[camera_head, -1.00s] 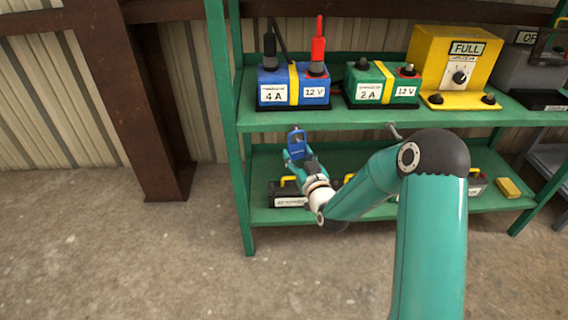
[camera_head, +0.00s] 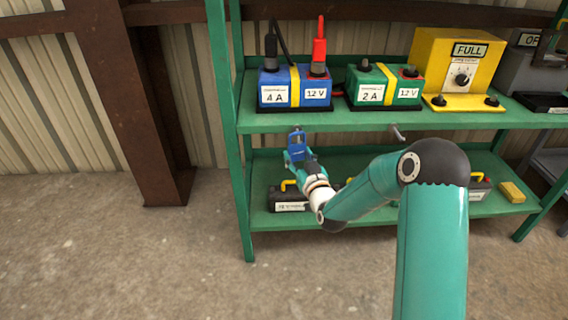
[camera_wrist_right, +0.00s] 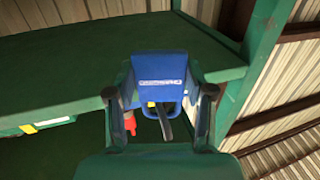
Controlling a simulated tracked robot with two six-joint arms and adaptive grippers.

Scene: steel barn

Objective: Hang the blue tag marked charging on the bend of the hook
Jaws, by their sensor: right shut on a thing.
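The blue tag (camera_head: 297,150) is in my right gripper (camera_head: 303,160), which is shut on it, in front of the shelf rack and just below the upper shelf's front edge. The right wrist view shows the tag (camera_wrist_right: 163,80) between the two fingers (camera_wrist_right: 162,100), with a pale printed strip too small to read. A loop shows on its lower side there, with a dark peg-like shape behind or through it; I cannot tell which. A grey hook-like piece (camera_head: 398,132) sticks out at the upper shelf's edge, well right of the tag and apart from it. My left gripper is out of view.
The upper shelf (camera_head: 350,122) holds a blue battery (camera_head: 294,88) with black and red clamps, a green battery (camera_head: 384,87) and a yellow box (camera_head: 457,60) marked FULL. The lower shelf has a yellow block (camera_head: 512,192). The floor at left is clear.

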